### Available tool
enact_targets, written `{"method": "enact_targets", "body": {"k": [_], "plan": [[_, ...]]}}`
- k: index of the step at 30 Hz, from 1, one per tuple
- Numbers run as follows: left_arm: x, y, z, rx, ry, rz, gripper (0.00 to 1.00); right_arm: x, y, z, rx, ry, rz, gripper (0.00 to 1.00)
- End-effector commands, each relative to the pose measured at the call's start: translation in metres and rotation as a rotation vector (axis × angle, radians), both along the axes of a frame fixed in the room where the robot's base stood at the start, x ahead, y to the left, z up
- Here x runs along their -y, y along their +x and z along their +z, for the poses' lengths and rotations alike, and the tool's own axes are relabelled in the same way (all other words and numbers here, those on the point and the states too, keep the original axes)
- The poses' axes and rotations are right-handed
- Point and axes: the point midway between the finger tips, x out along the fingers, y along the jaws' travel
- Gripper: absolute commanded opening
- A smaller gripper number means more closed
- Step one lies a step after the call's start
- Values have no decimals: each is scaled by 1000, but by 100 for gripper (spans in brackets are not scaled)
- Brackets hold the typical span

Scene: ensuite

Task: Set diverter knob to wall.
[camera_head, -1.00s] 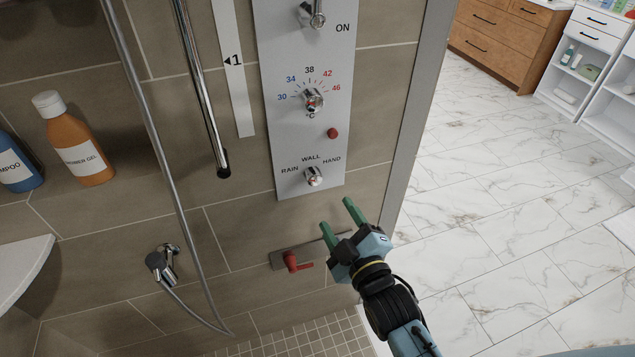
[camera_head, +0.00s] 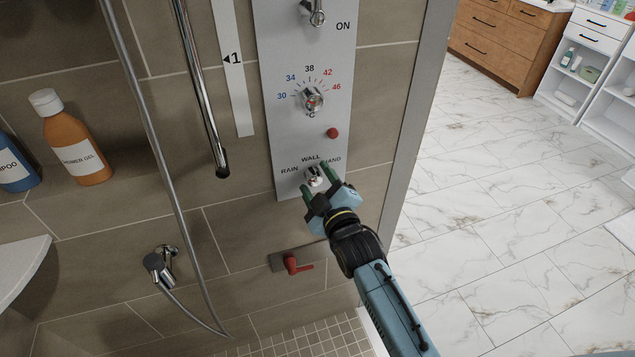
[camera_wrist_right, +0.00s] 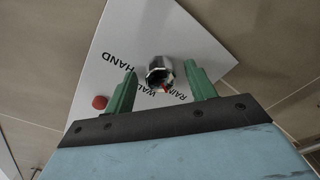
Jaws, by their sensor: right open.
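The diverter knob (camera_head: 313,175) is a small chrome knob low on the white shower panel (camera_head: 300,130), under the labels RAIN, WALL and HAND. In the right wrist view the knob (camera_wrist_right: 160,72) shows a red mark on its lower right side, toward the RAIN end of the lettering. My right gripper (camera_head: 318,178) is open at the knob, with its green fingers on either side of it. In the right wrist view the knob sits between the open fingertips (camera_wrist_right: 162,83), with gaps visible on both sides. My left gripper is not in view.
Above the knob are a red button (camera_head: 333,133) and a temperature dial (camera_head: 312,99). Below is a red lever (camera_head: 292,263) on a wall plate. A hose (camera_head: 160,160) and bottles are at left. Open marble floor lies at right.

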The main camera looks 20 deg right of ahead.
Motion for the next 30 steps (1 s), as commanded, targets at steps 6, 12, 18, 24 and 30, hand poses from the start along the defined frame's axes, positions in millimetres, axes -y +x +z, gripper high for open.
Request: {"method": "enact_targets", "body": {"k": [6, 12, 18, 24, 30], "plan": [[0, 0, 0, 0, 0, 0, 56, 0, 0, 0, 0, 0, 0, 33], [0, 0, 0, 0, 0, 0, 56, 0, 0, 0, 0, 0, 0, 11], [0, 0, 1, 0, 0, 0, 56, 0, 0, 0, 0, 18, 0, 11], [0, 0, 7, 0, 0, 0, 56, 0, 0, 1, -4, 94, 0, 11], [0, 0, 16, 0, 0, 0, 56, 0, 0, 1, -9, 244, 0, 11]]}}
